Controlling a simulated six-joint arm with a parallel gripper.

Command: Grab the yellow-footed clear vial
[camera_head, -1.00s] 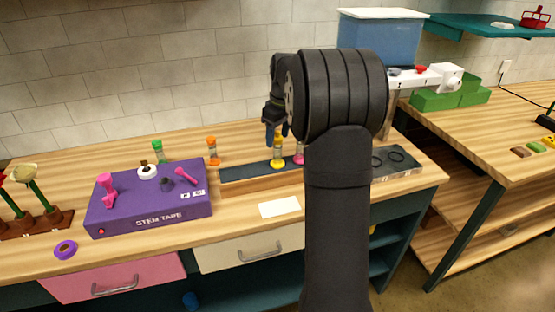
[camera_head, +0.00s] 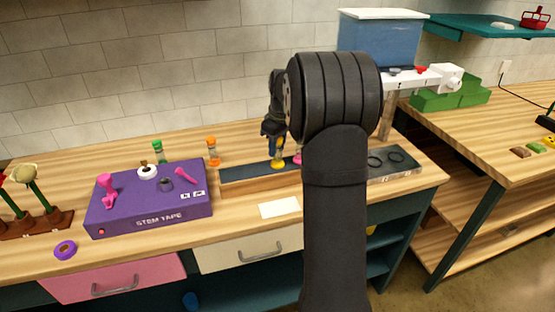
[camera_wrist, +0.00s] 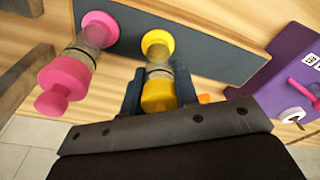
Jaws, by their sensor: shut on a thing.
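The yellow-footed clear vial (camera_wrist: 157,72) stands on a dark strip, with a yellow foot, a clear body and a yellow top. My gripper (camera_wrist: 158,92) is shut on it, one finger on each side of its upper part in the wrist view. In the head view my gripper (camera_head: 273,146) points down over the vial, and only its yellow foot (camera_head: 278,165) shows clearly below the fingers. The foot appears to be still at the strip. A pink-footed clear vial (camera_wrist: 84,52) stands beside it, apart from the fingers.
The dark strip (camera_head: 240,173) lies in a wooden holder. Green (camera_head: 158,152) and orange (camera_head: 212,151) capped vials stand behind it to the left. A purple stem tape box (camera_head: 150,205) is at left, and a white card (camera_head: 280,207) lies in front.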

